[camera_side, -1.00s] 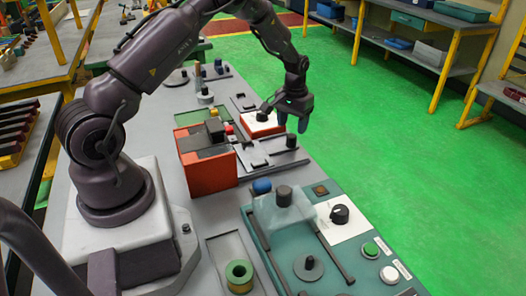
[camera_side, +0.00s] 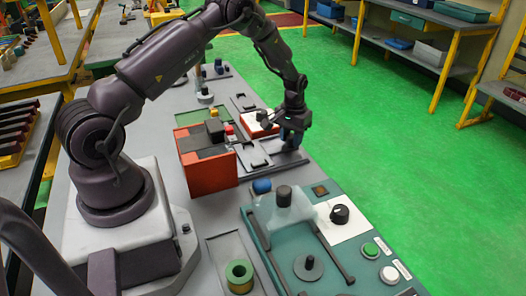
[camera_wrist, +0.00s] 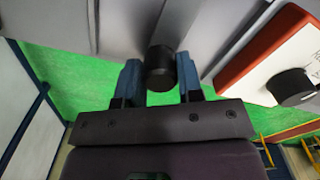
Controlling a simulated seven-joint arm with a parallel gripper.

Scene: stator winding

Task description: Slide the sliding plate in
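The sliding plate (camera_side: 284,160) is a flat grey piece at the right edge of the table in the side view, partly hidden by my gripper. Its upright black knob (camera_wrist: 160,68) shows in the wrist view, with grey plate surface (camera_wrist: 130,22) behind it. My gripper (camera_side: 291,139) is low over the plate, pointing down. In the wrist view its blue fingers (camera_wrist: 159,82) stand on either side of the knob, close to it. They look open; I cannot tell whether they touch it. In the side view the fingers hide the knob.
A red-edged white panel with a black knob (camera_wrist: 293,87) is beside my gripper. An orange box (camera_side: 208,171) stands to the left. A teal control panel (camera_side: 365,225) with knobs and buttons is in front. Green floor (camera_side: 400,140) lies open to the right.

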